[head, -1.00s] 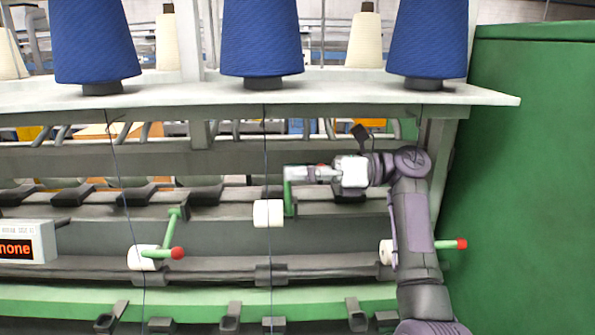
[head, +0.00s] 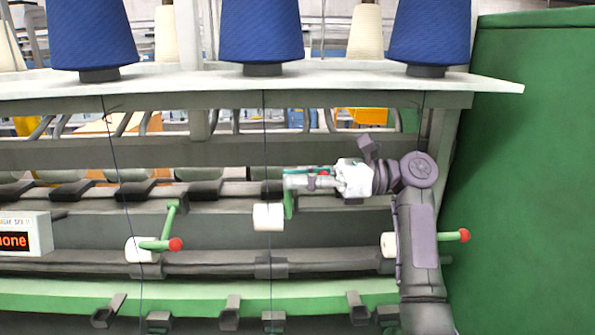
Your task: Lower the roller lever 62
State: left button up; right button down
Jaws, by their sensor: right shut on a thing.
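The middle roller lever has a white roller (head: 268,217) and a green arm (head: 290,203) that stands up at its right side. The roller hangs higher than the rollers to its left and right. My right gripper (head: 310,179) reaches in from the right and is shut at the lever's top end. A bit of red, likely the handle's knob, shows between its fingers; the rest of the handle is mostly hidden. No number is readable on the lever. My left gripper is not in view.
A left lever with a red knob (head: 176,244) and white roller (head: 139,250) sits lower. A right lever's red knob (head: 464,235) shows beside my arm. Blue yarn cones (head: 262,32) stand on the shelf (head: 330,84) above. A green cabinet (head: 535,170) closes the right side.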

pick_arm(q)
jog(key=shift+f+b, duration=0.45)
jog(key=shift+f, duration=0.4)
pick_arm(e)
jog(key=shift+s+f+n, duration=0.9)
jog(key=shift+s+f, duration=0.05)
jog(key=shift+f, duration=0.25)
jog(key=c, duration=1.2)
grip_release()
jog(key=shift+o, duration=0.2)
jog(key=shift+r, duration=0.1)
